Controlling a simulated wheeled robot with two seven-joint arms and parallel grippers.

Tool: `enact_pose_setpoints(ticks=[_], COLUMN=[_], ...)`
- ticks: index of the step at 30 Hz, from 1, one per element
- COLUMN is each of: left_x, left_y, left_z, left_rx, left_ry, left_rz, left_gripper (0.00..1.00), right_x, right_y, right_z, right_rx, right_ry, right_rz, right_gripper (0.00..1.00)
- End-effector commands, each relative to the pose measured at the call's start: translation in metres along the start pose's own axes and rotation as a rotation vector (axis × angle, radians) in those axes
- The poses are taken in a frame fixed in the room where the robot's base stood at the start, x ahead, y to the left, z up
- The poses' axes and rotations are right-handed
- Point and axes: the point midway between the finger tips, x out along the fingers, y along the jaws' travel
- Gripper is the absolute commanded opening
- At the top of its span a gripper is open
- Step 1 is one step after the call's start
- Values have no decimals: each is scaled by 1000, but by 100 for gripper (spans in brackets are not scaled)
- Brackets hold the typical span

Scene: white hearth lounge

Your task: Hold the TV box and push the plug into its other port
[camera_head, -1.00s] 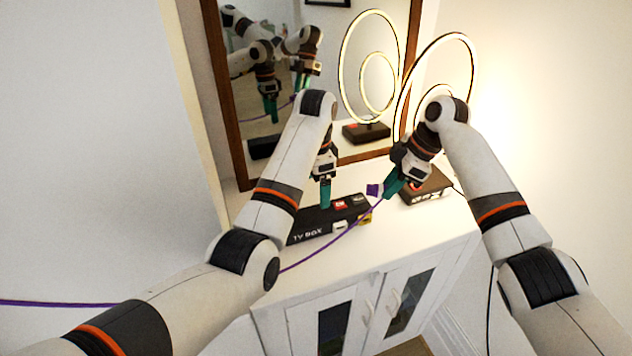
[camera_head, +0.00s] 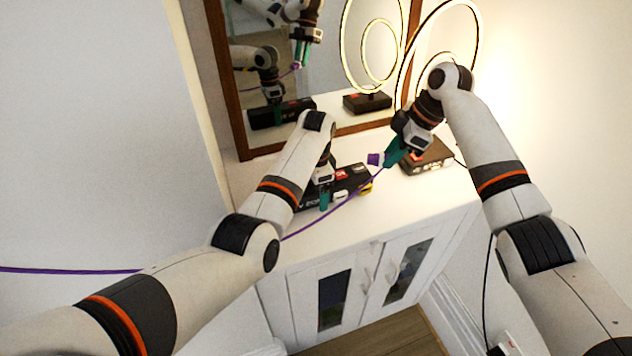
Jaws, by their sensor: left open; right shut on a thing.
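The black TV box (camera_head: 312,204) lies on the white cabinet top, partly hidden behind my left arm. Red, white and yellow parts show along its right portion. My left gripper (camera_head: 324,198) is open, with its green fingers down at the box; whether they touch it I cannot tell. My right gripper (camera_head: 391,158) is shut on the purple plug (camera_head: 375,159), holding it above the cabinet top, right of the box and apart from it. A purple cable (camera_head: 345,208) runs from the plug down to the left, passing behind my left arm.
A ring lamp (camera_head: 478,40) on a dark base (camera_head: 428,160) stands right of the box, close to my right gripper. A framed mirror (camera_head: 243,110) leans behind and reflects my arms. The white cabinet top (camera_head: 420,205) is clear at the front right.

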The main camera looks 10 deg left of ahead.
Motion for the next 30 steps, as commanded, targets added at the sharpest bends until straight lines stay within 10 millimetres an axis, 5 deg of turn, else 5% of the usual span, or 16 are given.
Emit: enact_pose_setpoints(ticks=[5, 17, 23, 30], left_x=[0, 0, 0, 0], left_y=[0, 0, 0, 0], left_z=[0, 0, 0, 0], left_rx=[0, 0, 0, 0], left_ry=[0, 0, 0, 0], left_rz=[0, -1, 0, 0], left_gripper=[89, 26, 26, 26], right_x=[0, 0, 13, 68], right_y=[0, 0, 4, 26], right_z=[0, 0, -7, -36], right_rx=[0, 0, 63, 411], right_ry=[0, 0, 0, -6], right_rz=[0, 0, -24, -169], right_gripper=[3, 3, 3, 3])
